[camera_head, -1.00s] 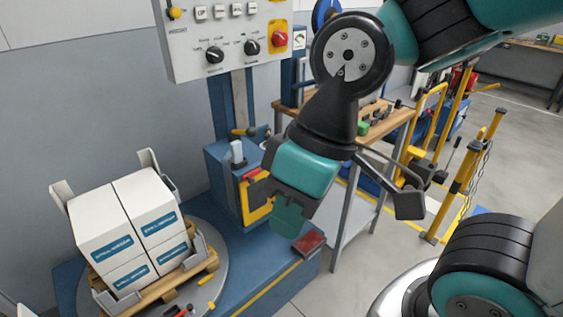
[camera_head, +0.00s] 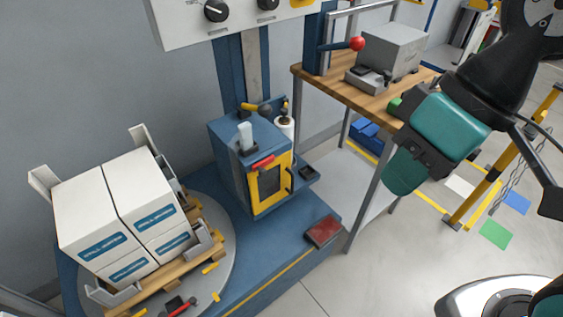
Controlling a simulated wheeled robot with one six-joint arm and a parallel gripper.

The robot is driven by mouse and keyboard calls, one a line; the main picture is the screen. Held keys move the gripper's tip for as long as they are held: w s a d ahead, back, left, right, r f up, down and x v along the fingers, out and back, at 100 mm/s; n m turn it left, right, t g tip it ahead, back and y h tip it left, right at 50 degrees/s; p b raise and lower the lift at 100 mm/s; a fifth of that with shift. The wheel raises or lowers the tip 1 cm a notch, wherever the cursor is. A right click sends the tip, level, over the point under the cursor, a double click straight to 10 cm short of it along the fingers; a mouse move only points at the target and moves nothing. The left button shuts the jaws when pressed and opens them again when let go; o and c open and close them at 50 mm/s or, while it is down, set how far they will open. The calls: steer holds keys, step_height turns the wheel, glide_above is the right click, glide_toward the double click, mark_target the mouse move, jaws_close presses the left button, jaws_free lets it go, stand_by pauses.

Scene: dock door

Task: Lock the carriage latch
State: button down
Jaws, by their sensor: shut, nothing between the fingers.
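The blue carriage (camera_head: 228,160) stands at the foot of the blue mast (camera_head: 243,75). Its front has a yellow frame (camera_head: 272,187) around a dark window, with a black handle at the right side. A red bar (camera_head: 263,162) sits above the frame, and a lever with a yellow grip (camera_head: 254,107) sticks out at the mast just above the carriage. I cannot tell which of these is the latch, or whether it is locked.
White boxes (camera_head: 90,205) stand on a pallet on the grey turntable (camera_head: 225,225) at left. A red pedal (camera_head: 323,230) is on the blue base. A wooden workbench (camera_head: 340,88) stands behind at right, and yellow posts (camera_head: 474,200) farther right.

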steer(key=w+a+f+m+t+y+b, duration=0.2)
steer(key=w+f+m+t+y+b, duration=0.3)
steer(key=w+f, duration=1.6)
steer(key=w+t+y+b, duration=0.2)
steer(key=b, duration=0.3)
steer(key=shift+a, duration=0.2)
steer(key=p, duration=0.1)
glide_toward(260, 167)
steer(key=w+a, duration=0.1)
steer(key=w+a+f, duration=0.1)
steer(key=w+a, duration=0.1)
steer(key=shift+f, duration=0.1)
steer(key=shift+s+a+f, duration=0.15)
steer(key=shift+a+f, duration=0.35)
steer(key=shift+f, duration=0.05)
